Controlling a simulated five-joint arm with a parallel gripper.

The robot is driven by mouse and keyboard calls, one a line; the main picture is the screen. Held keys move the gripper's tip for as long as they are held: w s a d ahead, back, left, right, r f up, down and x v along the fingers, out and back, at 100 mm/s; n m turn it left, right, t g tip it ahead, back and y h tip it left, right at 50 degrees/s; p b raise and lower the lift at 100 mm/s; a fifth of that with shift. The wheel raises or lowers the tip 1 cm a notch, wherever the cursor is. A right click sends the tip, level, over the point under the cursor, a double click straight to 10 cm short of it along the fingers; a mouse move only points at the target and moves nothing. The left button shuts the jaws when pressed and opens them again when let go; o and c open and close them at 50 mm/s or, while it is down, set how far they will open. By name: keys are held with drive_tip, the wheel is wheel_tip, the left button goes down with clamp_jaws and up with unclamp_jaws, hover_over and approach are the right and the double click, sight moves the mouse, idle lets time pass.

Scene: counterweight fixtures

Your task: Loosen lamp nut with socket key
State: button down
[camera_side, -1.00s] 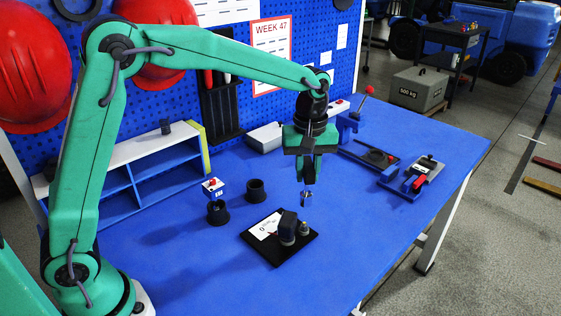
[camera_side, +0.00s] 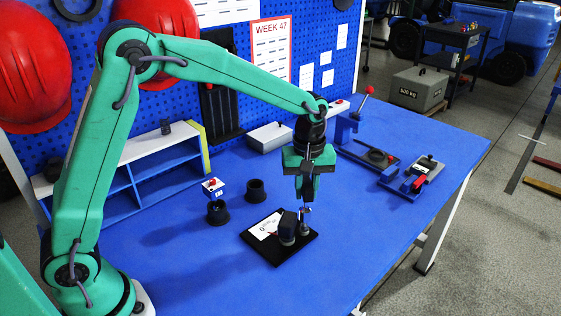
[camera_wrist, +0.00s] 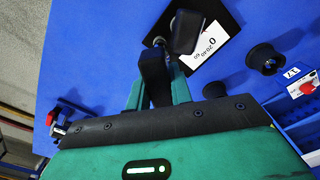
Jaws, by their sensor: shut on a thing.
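The black fixture plate (camera_side: 279,255) lies on the blue bench and carries a white card with a dial (camera_side: 266,227), a dark lamp-like block (camera_side: 288,227) and a small round post (camera_side: 304,230) that I take for the nut. My gripper (camera_side: 307,192) points down above the post, shut on the socket key (camera_side: 308,210). The key's silvery lower end is at or just above the post; contact is unclear. In the wrist view the key's dark body (camera_wrist: 155,78) is between the fingers and the lamp block (camera_wrist: 186,32) is beside it. The nut is largely hidden there.
A blue-white shelf (camera_side: 150,165) is farther left. Tools and a clamp (camera_side: 347,127) are at the back right. The front right bench is clear.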

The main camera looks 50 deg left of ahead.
sight(305, 208)
drive_tip(key=shift+f, duration=1.55)
idle(1.8)
drive_tip(key=shift+n, duration=0.5)
idle(0.3)
drive_tip(key=shift+n, duration=2.7)
drive_tip(key=shift+n, duration=3.3)
drive_tip(key=shift+r, duration=0.2)
